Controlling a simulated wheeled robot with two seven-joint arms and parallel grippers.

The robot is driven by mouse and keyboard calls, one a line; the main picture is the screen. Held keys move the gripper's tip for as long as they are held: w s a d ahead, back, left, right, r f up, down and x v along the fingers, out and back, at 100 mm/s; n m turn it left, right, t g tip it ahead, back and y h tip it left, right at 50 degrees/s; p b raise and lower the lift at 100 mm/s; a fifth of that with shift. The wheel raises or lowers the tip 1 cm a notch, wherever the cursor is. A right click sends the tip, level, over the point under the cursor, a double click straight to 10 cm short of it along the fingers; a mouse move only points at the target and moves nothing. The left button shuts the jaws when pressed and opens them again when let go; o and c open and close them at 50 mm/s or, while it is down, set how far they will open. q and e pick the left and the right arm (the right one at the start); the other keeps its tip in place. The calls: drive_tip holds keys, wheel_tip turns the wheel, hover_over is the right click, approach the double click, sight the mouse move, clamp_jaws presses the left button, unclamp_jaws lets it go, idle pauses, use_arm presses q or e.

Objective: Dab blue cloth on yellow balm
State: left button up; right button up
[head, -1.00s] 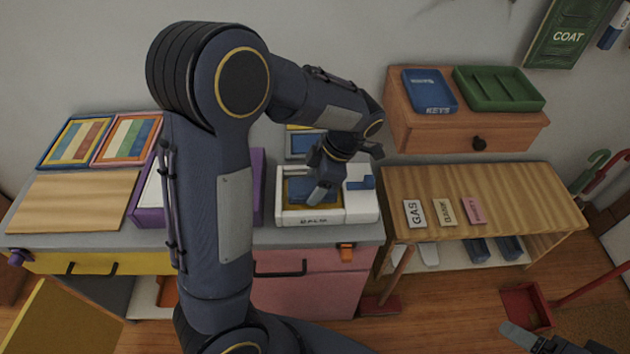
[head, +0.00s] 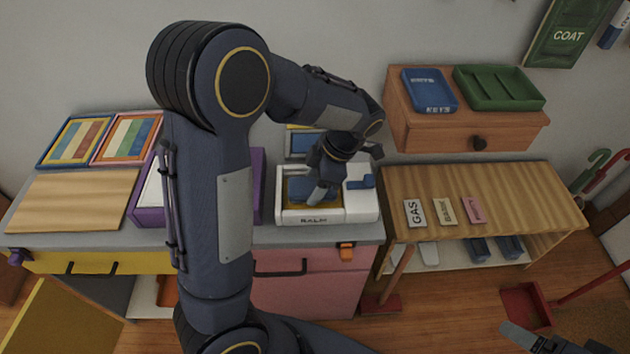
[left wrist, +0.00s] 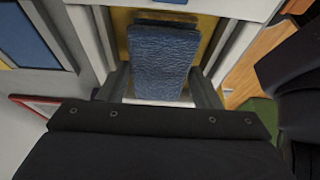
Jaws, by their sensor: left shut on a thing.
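My left gripper (head: 319,189) reaches down into the white tray labelled BALM (head: 285,214) on the grey counter. It is shut on the blue cloth (left wrist: 163,62), which hangs between its two fingers in the left wrist view. The cloth (head: 298,187) shows as a blue patch beside the fingers in the head view. The yellow balm (left wrist: 209,28) shows behind and beside the cloth. The cloth overlaps the balm in both views; whether they touch cannot be told. My right gripper (head: 535,340) shows only partly at the lower right edge.
A purple-sided box (head: 257,185) stands left of the tray, partly behind my arm. A wooden table (head: 510,195) with GAS and other label cards is to the right. A wooden drawer unit (head: 425,128) holds a blue KEYS tray (head: 430,92) and a green tray (head: 498,88).

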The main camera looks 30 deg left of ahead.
use_arm(q)
drive_tip(key=shift+r+p, duration=2.6)
drive_tip(key=shift+r, duration=0.95)
drive_tip(key=shift+f, duration=0.1)
